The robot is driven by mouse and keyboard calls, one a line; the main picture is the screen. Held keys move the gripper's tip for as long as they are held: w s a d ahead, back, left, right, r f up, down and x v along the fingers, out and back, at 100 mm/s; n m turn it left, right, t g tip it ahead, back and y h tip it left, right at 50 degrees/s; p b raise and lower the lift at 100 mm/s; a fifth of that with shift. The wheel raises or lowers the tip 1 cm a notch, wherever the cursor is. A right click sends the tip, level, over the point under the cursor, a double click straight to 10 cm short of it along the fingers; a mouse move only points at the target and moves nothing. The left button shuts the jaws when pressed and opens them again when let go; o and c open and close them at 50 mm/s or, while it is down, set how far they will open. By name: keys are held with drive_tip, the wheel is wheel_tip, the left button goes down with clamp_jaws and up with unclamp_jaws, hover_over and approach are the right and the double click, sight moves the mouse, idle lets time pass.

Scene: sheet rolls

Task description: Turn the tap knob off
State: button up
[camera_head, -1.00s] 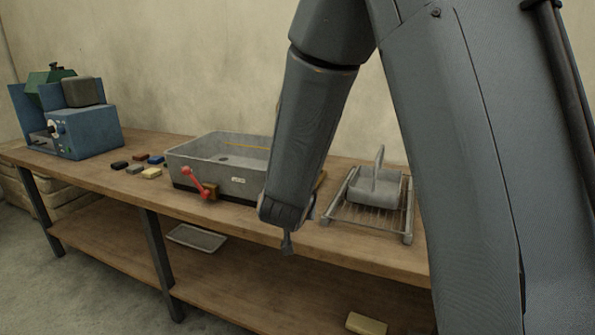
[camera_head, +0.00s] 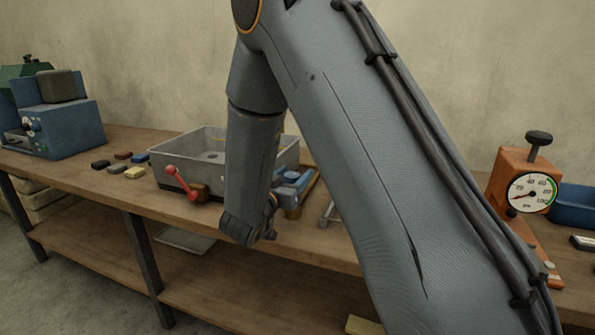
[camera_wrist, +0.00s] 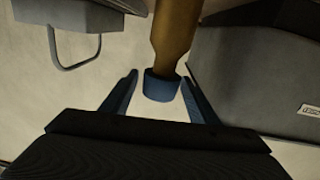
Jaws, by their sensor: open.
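A red lever with a ball end (camera_head: 182,182) slants down to the right on the front of a grey vat (camera_head: 190,161), at a small brown block (camera_head: 201,191); it looks like the tap knob. My gripper (camera_wrist: 160,78) is open, with its two blue fingers apart. In the wrist view, a brown round bar (camera_wrist: 174,32) with a blue end (camera_wrist: 161,87) lies between or just beyond the fingers; I cannot tell whether they touch. The labelled vat side (camera_wrist: 270,92) is to the right there. The lever is not visible in the wrist view. In the head view my arm hides part of the vat.
The wooden bench (camera_head: 120,190) runs along the wall. Several small coloured blocks (camera_head: 134,173) lie left of the vat, beyond them a blue machine (camera_head: 65,130). An orange press with a dial (camera_head: 517,185) stands at the right. A grey tray with a handle (camera_wrist: 60,18) shows in the wrist view.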

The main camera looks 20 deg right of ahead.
sight(290, 173)
drive_tip(key=shift+x, duration=1.45)
drive_tip(key=c, duration=1)
drive_tip(key=shift+c, duration=0.2)
drive_tip(key=shift+n+t+y, duration=0.3)
drive_tip(key=shift+n+y, duration=0.1)
drive_tip(key=n+t+y, duration=0.1)
drive_tip(key=y, duration=0.1)
drive_tip(key=n+t+y, duration=0.1)
drive_tip(key=shift+w+a+n+y, duration=0.2)
drive_tip(key=shift+a+n+y, duration=0.1)
drive_tip(key=shift+a+y, duration=0.1)
drive_tip(key=shift+w+a+n+t+y+b, duration=0.1)
drive_tip(key=shift+a+n+t+y, duration=0.15)
drive_tip(key=shift+n+y, duration=0.6)
drive_tip(key=shift+a+n+t+y+b, duration=0.2)
drive_tip(key=shift+n+y, duration=0.3)
drive_tip(key=shift+y, duration=0.7)
drive_tip(key=shift+w+a+n+t+y+b, duration=0.1)
drive_tip(key=shift+a+n+t+y, duration=0.15)
drive_tip(key=shift+n+y, duration=0.6)
drive_tip(key=shift+a+y, duration=0.1)
drive_tip(key=shift+y, duration=0.2)
drive_tip(key=o, duration=1)
